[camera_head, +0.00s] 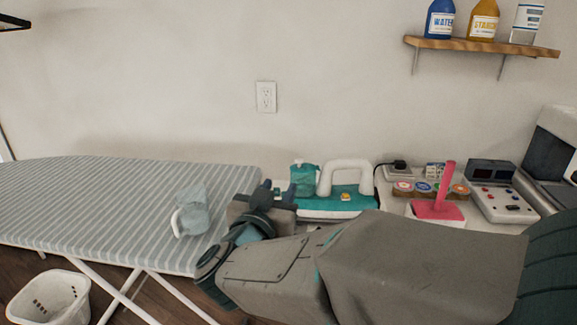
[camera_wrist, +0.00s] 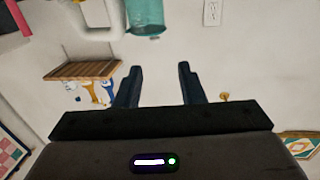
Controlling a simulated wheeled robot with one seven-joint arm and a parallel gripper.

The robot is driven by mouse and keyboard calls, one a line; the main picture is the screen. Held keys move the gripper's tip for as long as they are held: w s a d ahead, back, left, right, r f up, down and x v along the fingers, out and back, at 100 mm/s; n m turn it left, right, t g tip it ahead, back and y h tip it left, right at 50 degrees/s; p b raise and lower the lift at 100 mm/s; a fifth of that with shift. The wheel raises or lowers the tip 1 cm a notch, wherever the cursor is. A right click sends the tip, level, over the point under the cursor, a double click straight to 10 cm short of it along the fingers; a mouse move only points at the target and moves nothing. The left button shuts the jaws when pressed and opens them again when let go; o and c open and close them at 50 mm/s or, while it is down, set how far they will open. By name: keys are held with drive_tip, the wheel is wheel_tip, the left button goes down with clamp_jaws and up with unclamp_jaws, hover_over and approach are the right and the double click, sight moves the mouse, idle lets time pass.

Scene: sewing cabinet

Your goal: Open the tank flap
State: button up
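The tank also shows at the top of the wrist view (camera_wrist: 145,16). I cannot make out the flap as a separate part. My gripper (camera_head: 279,190) is just left of and in front of the tank in the head view. In the wrist view its two dark fingers (camera_wrist: 159,84) are apart with nothing between them. My arm hides part of the area below the iron.
A striped ironing board (camera_head: 100,205) holds a pale jug (camera_head: 192,210) to the left. A pink stand (camera_head: 436,208), several small jars (camera_head: 423,188) and a control box (camera_head: 497,190) are on the right. A wooden shelf (camera_head: 480,45) with bottles hangs above. A white basket (camera_head: 50,297) stands at lower left.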

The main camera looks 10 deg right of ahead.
sight(298, 162)
drive_tip(key=shift+h, duration=0.3)
drive_tip(key=x, duration=0.9)
drive_tip(key=b+x, duration=0.1)
drive_tip(key=x, duration=0.3)
drive_tip(key=shift+w+d+f, duration=0.2)
drive_tip(key=shift+d+f, duration=0.05)
drive_tip(key=shift+d, duration=0.1)
clamp_jaws()
